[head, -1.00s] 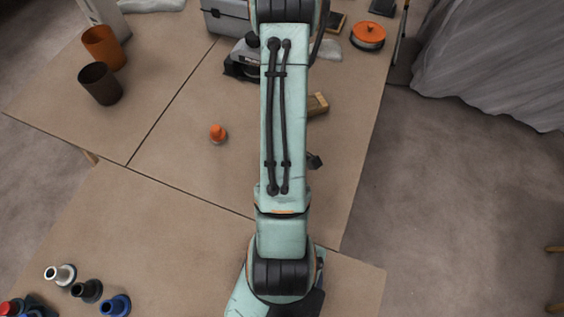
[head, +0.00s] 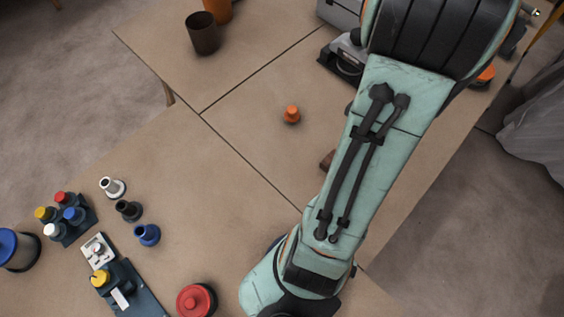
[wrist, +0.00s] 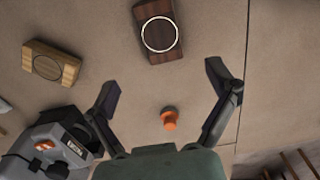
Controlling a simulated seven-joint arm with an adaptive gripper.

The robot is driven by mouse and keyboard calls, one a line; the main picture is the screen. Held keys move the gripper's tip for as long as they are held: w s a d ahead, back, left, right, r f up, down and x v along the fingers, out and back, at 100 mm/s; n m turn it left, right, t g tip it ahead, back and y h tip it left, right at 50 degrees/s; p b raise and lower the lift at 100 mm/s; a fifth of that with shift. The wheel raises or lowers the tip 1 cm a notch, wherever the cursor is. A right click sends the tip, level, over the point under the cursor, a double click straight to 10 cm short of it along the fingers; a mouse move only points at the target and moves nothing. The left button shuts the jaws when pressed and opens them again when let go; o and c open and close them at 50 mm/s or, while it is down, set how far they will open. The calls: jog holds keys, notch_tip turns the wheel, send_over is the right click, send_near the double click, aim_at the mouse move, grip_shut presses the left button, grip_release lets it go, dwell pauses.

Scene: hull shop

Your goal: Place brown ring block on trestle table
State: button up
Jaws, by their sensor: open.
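The brown ring block (wrist: 158,31) is a dark wooden block with a pale ring on its top face. In the wrist view it lies on the trestle table (wrist: 210,25), beyond my fingertips. In the head view only a small brown edge (head: 326,160) shows beside my arm, which hides the rest. My gripper (wrist: 164,82) is open and empty, its two fingers spread wide with the block apart from both. The gripper itself is hidden in the head view. The table top also shows in the head view (head: 240,190).
An orange knob piece (wrist: 169,118) stands between my fingers in the wrist view. A lighter wooden ring block (wrist: 50,64) and a grey tool (wrist: 50,140) lie to the left. Coloured pegs (head: 148,234) and a red round piece (head: 196,300) occupy the near left.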

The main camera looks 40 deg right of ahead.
jog(key=w+a+r, duration=0.4)
jog(key=a, duration=0.3)
jog(key=w+a+r, duration=0.4)
jog(key=a, duration=0.4)
jog(key=s+a+r, duration=0.2)
jog(key=a, duration=0.3)
jog(key=s+a+r+n, duration=0.1)
jog(key=s+a+r, duration=0.1)
jog(key=a, duration=0.4)
jog(key=shift+s+y, duration=0.4)
jog(key=shift+s, duration=0.05)
